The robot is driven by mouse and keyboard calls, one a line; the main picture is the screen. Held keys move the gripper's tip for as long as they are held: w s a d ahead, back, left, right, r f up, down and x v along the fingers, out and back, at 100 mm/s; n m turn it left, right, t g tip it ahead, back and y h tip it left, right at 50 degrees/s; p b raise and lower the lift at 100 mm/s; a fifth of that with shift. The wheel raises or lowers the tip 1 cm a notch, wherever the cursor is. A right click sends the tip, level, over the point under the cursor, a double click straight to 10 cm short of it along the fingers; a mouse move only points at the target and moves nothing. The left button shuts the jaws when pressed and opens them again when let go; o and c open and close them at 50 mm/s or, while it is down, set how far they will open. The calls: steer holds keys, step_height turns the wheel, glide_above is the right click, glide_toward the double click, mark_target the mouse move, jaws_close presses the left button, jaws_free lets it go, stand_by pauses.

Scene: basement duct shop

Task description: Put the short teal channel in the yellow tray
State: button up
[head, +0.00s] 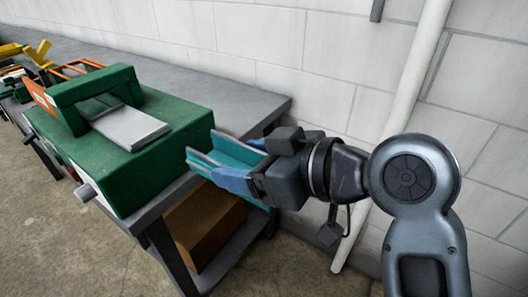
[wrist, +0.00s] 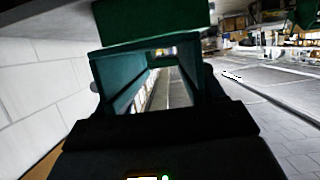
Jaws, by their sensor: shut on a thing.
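The short teal channel (head: 232,150) is held in my gripper (head: 241,166), beside the right end of the bench's green machine. My gripper's blue fingers are shut on it. In the head view its open end points left, towards the machine; whether it touches the machine I cannot tell. In the wrist view the teal channel (wrist: 94,72) fills the middle, and I look along its hollow. The yellow tray is not clearly seen; a yellow shape (head: 41,53) shows at the far left, too small to tell what it is.
The green machine (head: 160,155) with a handle stands on the grey bench (head: 245,100). A cardboard box (head: 205,225) sits on the shelf below. Orange and yellow items crowd the far left. A white wall (head: 270,45) and a pipe (head: 408,90) stand behind my arm.

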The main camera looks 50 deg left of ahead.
steer(key=shift+d, duration=0.3)
steer(key=w+d+f+m+t+h, duration=0.2)
steer(key=w+d+f+m+t, duration=0.4)
steer(key=w+d+f, duration=0.4)
steer(key=w+d+f+m+t+h, duration=0.1)
steer(key=w+d+f+m+t, duration=0.5)
steer(key=w+d+f, duration=0.45)
steer(key=s+d+f+m+t+h, duration=0.1)
steer(key=s+d+f+m+h, duration=0.1)
steer(key=d, duration=0.7)
steer(key=s+d+f+m+t+h, duration=0.2)
steer(key=s+d+f+m+h, duration=0.1)
steer(key=d+f, duration=0.4)
steer(key=s+d+f+m+t+h, duration=0.1)
steer(key=s+d+f+m+h, duration=0.2)
steer(key=d, duration=0.8)
step_height(320, 180, down, 2)
steer(key=shift+d+f+m+t+h, duration=0.1)
steer(key=shift+d+m+t+h, duration=0.25)
steer(key=shift+h, duration=0.65)
steer(key=shift+w, duration=0.1)
